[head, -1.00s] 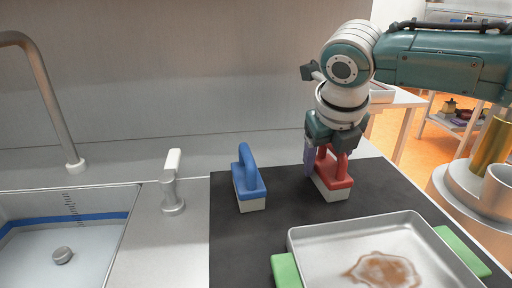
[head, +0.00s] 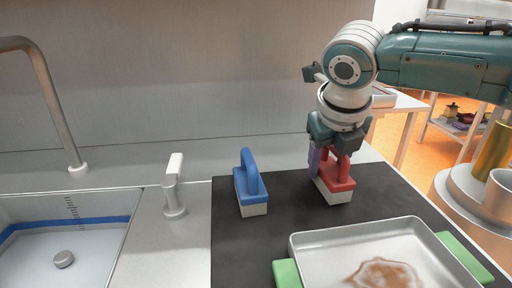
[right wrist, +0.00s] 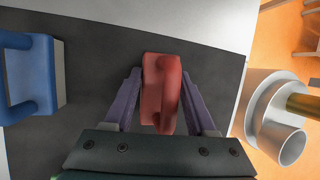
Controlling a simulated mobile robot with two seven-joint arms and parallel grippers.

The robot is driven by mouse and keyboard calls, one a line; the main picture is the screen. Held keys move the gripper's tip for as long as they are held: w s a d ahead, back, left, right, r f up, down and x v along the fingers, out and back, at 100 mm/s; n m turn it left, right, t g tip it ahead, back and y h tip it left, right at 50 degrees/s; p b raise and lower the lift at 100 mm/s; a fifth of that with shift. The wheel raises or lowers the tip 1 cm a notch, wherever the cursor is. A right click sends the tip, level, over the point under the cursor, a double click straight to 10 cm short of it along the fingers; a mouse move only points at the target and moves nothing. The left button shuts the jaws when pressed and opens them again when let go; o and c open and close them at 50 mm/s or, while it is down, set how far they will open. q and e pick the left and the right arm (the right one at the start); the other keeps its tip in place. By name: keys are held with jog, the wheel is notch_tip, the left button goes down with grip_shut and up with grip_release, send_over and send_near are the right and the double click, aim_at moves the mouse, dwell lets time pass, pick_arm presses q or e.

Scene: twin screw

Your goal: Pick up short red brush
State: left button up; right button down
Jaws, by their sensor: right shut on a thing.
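The short red brush (head: 338,186) has a red handle and a pale bristle block, and it stands on the dark mat (head: 285,190). My right gripper (head: 330,160) comes down on it from above and is shut on its red handle. In the right wrist view the red brush (right wrist: 161,92) lies between the two purple fingers of my right gripper (right wrist: 163,98). The brush appears to rest on or very near the mat; I cannot tell whether there is a gap. My left gripper is not in view.
A blue brush (head: 250,184) stands on the mat to the left of the red one. A metal tray (head: 305,250) with a brown stain and green handles lies in front. A sink (head: 62,240) and faucet (head: 50,95) are at the left. A wall stands behind.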

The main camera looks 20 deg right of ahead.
notch_tip(320, 180, up, 20)
jog(key=p, duration=0.2)
jog(key=shift+f, duration=0.25)
jog(key=c, duration=0.8)
grip_release()
jog(key=c, duration=0.6)
